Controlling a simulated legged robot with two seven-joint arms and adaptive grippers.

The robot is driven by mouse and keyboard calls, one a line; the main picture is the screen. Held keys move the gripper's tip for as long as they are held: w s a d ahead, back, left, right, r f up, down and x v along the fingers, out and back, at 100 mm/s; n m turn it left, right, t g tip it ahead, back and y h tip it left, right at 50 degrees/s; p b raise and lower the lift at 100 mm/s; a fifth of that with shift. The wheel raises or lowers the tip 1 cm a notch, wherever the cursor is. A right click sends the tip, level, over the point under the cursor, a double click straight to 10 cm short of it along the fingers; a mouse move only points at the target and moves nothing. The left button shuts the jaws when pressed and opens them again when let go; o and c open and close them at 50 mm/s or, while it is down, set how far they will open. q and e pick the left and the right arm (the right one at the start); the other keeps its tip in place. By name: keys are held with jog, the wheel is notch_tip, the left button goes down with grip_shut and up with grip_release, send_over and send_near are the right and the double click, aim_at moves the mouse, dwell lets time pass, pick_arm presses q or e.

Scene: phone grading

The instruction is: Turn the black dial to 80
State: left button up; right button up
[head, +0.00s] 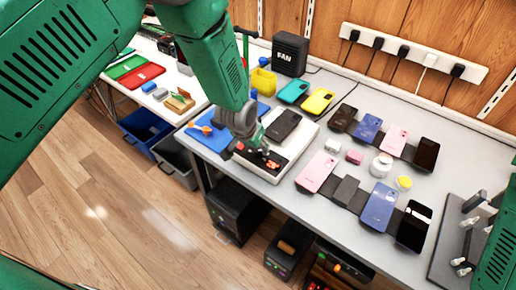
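My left arm reaches in from the upper left, and its gripper (256,152) is at the front left part of a white device (302,140) with a black top panel. A dark phone (283,125) lies on the device. The black dial cannot be made out; the gripper covers that part of the device. Small red-orange parts (271,164) show beside the fingers. Whether the fingers are open or shut cannot be seen. Only a green part of my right arm shows at the right edge; its gripper is out of view.
Several phones (397,139) lie on dark stands to the right on the grey table (335,220). A black box marked FAN (290,54) stands behind the device. A white power strip (413,54) is on the wall. A metal fixture (463,243) stands at the right.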

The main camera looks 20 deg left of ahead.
pick_arm(q)
jog(key=v, duration=0.8)
jog(key=shift+r, duration=0.25)
jog(key=s+a+f+g+b, duration=0.1)
jog(key=s+a+f+b, duration=0.15)
jog(key=s+f, duration=0.45)
jog(key=s+a+f+g+b, duration=0.1)
jog(key=s+a+f+b, duration=0.15)
jog(key=s+f, duration=0.45)
jog(key=s+a+f+n+g+b, duration=0.1)
jog(key=s+a+f, duration=0.2)
jog(key=s, duration=0.6)
jog(key=s+a+f+y+b, duration=0.1)
jog(key=s+a+f+b, duration=0.1)
jog(key=s+f, duration=0.3)
jog(key=s, duration=0.4)
jog(key=shift+s+a+n+g+b, duration=0.2)
jog(key=shift+a+n+g+b, duration=0.1)
jog(key=shift+a+n+g, duration=0.1)
